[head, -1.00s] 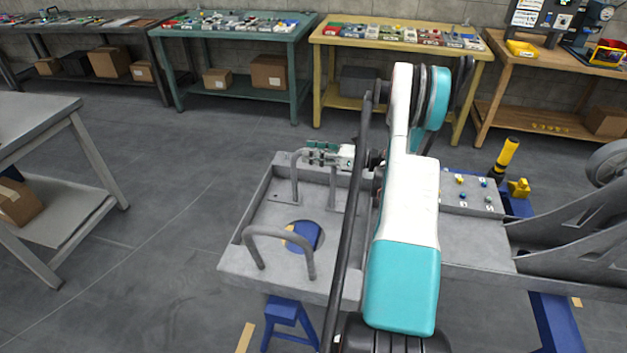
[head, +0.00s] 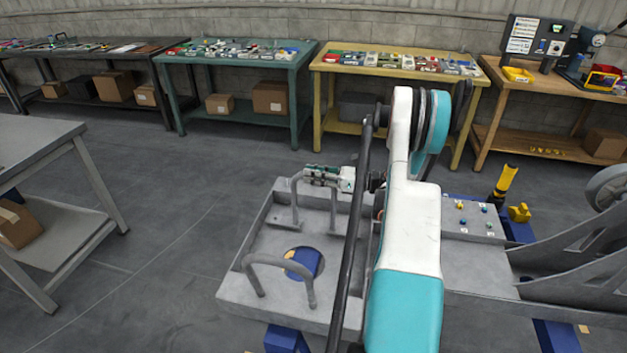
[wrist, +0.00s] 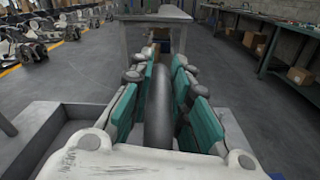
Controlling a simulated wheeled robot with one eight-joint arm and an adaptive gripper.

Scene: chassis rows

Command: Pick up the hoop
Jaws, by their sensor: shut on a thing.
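The hoop is a grey bent bar standing at the back of a grey tray-like chassis part (head: 232,285). Its left leg shows in the head view (head: 294,205). My gripper (head: 318,176) is shut on the hoop's top bar. In the wrist view the dark round bar of the hoop (wrist: 158,105) runs lengthwise between the teal pads of my gripper (wrist: 160,90). The hoop is upright, and its legs reach down to the tray. My arm hides the tray's right side.
A grey bench (head: 50,150) is at left. Work tables line the back wall, including a yellow one (head: 340,62). Floor left of the tray is clear.

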